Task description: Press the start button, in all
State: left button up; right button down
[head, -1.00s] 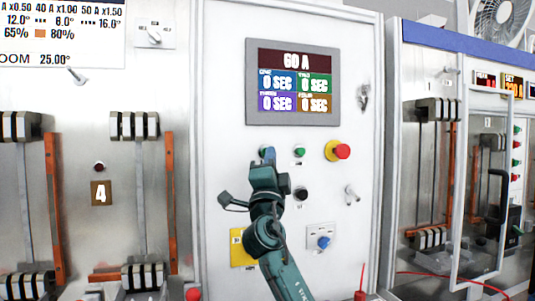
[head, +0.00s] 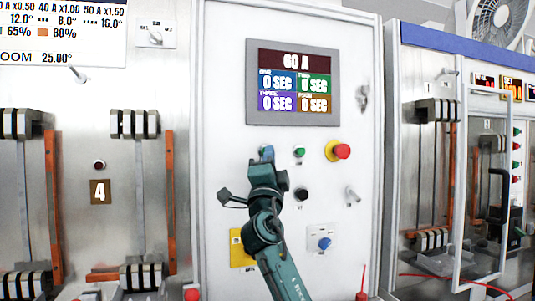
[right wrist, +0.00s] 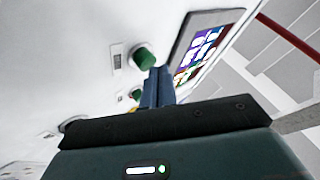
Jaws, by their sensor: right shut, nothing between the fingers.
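My right gripper (head: 266,153) is shut and empty, its blue fingers held up close to the white panel, left of a small green button (head: 300,152). Its fingers (right wrist: 160,86) also show in the right wrist view, beside a larger-looking green button (right wrist: 144,57). A second green button (right wrist: 135,95) shows partly behind them. Whether the fingertips touch the panel or a button cannot be told. No readable label shows which button is start. The display (head: 293,87) reads 60 A, with its fields at 0 SEC. My left gripper is out of view.
A red mushroom button (head: 342,151) on a yellow ring is right of the green button. A black knob (head: 301,194), a metal toggle (head: 352,194) and a blue knob (head: 324,243) sit lower. Breaker bays with copper bars (head: 170,195) flank the panel on the left.

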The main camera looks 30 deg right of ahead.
jog(key=shift+w+d+b, duration=0.1)
jog(key=shift+w+b, duration=0.35)
jog(key=shift+b, duration=0.25)
dwell(0.6)
jog(key=shift+s, duration=0.15)
jog(key=shift+s+a+f, duration=0.1)
jog(key=shift+s+a, duration=0.15)
jog(key=shift+s, duration=0.5)
jog(key=s, duration=0.2)
jog(key=s+a, duration=0.1)
jog(key=s, duration=0.2)
dwell(0.6)
jog(key=shift+w, duration=0.1)
